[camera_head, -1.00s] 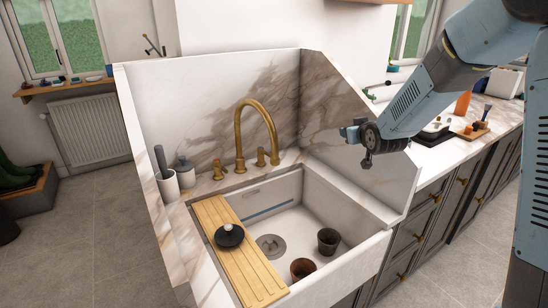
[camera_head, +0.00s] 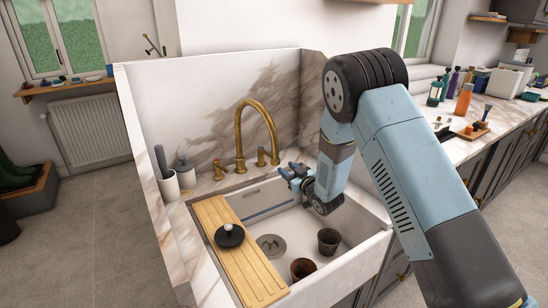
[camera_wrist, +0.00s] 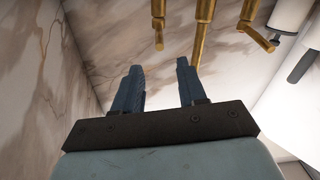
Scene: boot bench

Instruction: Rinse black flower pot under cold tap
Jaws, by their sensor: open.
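A black flower pot (camera_head: 328,241) stands upright in the white sink (camera_head: 295,225), near its right side. The brass tap (camera_head: 240,135) arches over the sink from the back ledge, with a left handle (camera_head: 218,170) and a right handle (camera_head: 261,157). My gripper (camera_head: 287,172) is open and empty, above the sink's back, just right of the right handle. In the wrist view, its two fingers (camera_wrist: 160,85) point toward the tap's spout (camera_wrist: 205,25), with handles on both sides. I cannot tell which handle is cold. No water shows.
A brown pot (camera_head: 303,269) stands in front of the black pot. A wooden drainboard (camera_head: 255,272) covers the sink's left side, with a black round object (camera_head: 229,236) on it. A white cup (camera_head: 168,187) stands on the ledge. A marble splashback (camera_head: 210,110) rises behind the tap.

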